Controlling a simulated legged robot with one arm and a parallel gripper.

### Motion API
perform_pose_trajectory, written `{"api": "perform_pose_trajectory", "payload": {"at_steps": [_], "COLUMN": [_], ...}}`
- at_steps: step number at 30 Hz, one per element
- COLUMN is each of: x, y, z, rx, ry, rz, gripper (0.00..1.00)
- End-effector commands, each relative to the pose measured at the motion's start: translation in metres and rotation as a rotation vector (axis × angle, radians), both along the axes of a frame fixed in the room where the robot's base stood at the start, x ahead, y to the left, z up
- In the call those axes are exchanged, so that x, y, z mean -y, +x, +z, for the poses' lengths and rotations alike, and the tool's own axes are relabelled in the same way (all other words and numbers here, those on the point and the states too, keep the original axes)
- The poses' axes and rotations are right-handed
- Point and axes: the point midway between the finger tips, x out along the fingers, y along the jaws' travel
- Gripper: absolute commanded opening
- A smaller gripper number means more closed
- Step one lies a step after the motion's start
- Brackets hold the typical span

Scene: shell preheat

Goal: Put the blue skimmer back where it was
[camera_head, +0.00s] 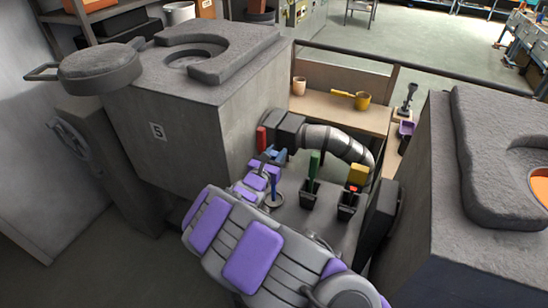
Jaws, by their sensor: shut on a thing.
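The blue skimmer (274,188) is small in view; its blue handle stands about upright just below my gripper (272,165). My gripper, at the far end of my purple and grey arm, is shut on it. A pale ring shows around the skimmer's lower end; I cannot tell whether it is a part of the skimmer or of a stand. The skimmer's head is not clearly visible. My arm hides part of the grey bench surface (295,215) around it.
Two black holders stand to the right, one with a green-handled tool (314,163), one with a yellow-and-red tool (356,175). A curved grey duct (338,142) lies behind them. Large stone-like blocks stand left (190,110) and right (430,200). A wooden shelf (325,107) holds a yellow ladle (360,100).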

Motion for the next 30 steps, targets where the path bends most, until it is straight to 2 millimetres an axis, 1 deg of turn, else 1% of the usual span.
{"api": "perform_pose_trajectory", "payload": {"at_steps": [1,4,10,11,18,19,27,30], "x": [-0.0027,-0.0065,-0.0067,-0.0065,-0.0018,-0.0014,-0.0055,-0.0105], "y": [-0.0003,-0.0006,-0.0005,-0.0005,-0.0003,-0.0002,-0.0004,-0.0076], "z": [-0.0047,-0.0038,-0.0053,-0.0059,-0.0052,-0.0052,-0.0045,-0.0043], "rx": [0.002,0.005,0.004,0.003,0.002,0.001,0.002,0.000], "ry": [-0.002,-0.004,-0.004,-0.004,-0.001,0.000,-0.003,-0.006], "rz": [0.002,0.004,0.003,0.003,0.002,0.002,0.003,0.006], "gripper": [0.00,0.00,0.00,0.35,0.58,0.60,0.60,0.60]}}
